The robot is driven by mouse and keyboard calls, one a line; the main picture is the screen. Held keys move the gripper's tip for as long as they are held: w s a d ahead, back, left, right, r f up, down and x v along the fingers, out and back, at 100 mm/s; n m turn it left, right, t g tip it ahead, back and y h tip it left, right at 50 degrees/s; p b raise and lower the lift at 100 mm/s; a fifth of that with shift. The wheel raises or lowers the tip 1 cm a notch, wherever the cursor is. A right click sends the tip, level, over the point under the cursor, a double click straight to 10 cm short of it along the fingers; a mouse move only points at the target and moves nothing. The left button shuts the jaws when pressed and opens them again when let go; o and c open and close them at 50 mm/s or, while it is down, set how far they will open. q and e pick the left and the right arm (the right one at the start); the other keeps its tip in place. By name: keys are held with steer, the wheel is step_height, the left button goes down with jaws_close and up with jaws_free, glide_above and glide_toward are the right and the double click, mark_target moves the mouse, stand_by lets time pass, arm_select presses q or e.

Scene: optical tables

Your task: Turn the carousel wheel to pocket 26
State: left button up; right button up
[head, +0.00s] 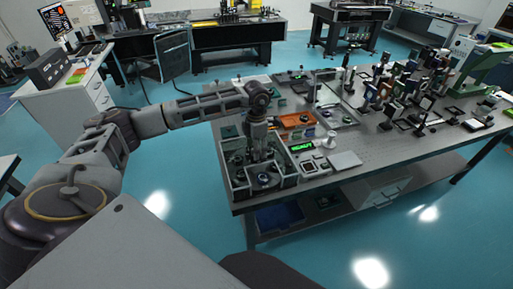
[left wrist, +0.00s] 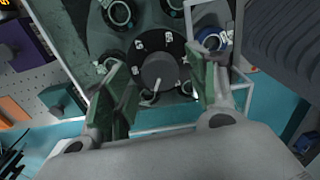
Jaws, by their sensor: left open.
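The carousel wheel (left wrist: 156,42) shows in the left wrist view as a dark disc with small white marks on its rim and a round grey knob (left wrist: 158,72) at its middle. The pocket numbers are too small to read. My left gripper (left wrist: 161,72) is open, its two green-padded fingers on either side of the knob. I cannot tell whether the pads touch it. In the head view my left gripper (head: 259,153) points down into a walled enclosure (head: 240,192) at the table's near left corner, hiding part of the wheel. My right gripper is not in view.
Round ringed parts (left wrist: 118,14) surround the wheel, and a pale frame edge (left wrist: 220,8) stands close to the right finger. A green-lit display (head: 302,146) and an orange part (head: 297,120) are nearby. Optics crowd the table's far right; its front right (head: 400,155) is mostly clear.

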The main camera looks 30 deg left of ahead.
arm_select(q)
steer(key=shift+f, duration=0.35)
jaws_close()
stand_by(0.3)
